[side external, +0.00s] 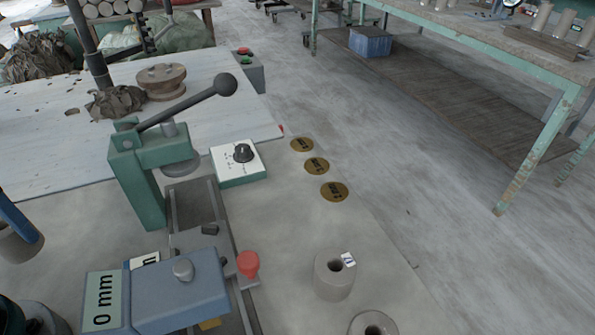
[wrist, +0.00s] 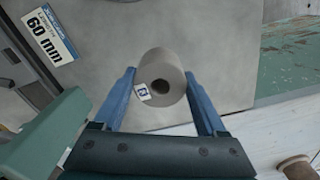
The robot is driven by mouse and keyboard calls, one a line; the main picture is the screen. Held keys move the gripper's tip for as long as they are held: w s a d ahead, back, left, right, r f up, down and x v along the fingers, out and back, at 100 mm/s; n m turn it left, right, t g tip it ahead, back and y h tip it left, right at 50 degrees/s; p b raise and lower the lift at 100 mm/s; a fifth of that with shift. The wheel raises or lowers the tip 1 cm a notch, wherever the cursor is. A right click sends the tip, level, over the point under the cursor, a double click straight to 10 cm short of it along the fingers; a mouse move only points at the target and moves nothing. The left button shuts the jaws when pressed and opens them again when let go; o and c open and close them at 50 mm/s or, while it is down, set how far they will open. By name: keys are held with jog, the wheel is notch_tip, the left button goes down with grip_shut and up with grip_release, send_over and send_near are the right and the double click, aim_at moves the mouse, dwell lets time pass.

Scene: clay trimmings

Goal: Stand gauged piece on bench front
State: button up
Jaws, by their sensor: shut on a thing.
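A grey hollow clay cylinder with a small white tag (wrist: 170,65) is between the two blue fingers of my gripper (wrist: 160,76), which is shut on it. In the side view, a blue finger and part of a grey clay cylinder (side external: 18,246) show at the left edge; the rest is cut off. Another tagged hollow clay piece (side external: 330,281) stands upright on the grey bench (side external: 290,235), with a second hollow piece (side external: 372,323) close in front of it, cut by the lower edge.
A green lever press (side external: 138,180) and a blue block gauge (side external: 180,290) with a red knob stand on the bench. The wrist view shows a 60 mm label (wrist: 50,40). The bench between discs and tagged piece is clear.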

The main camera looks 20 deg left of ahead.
aim_at(21, 244)
jog(key=shift+f, duration=2.15)
jog(key=shift+f, duration=0.1)
jog(key=o, duration=1.6)
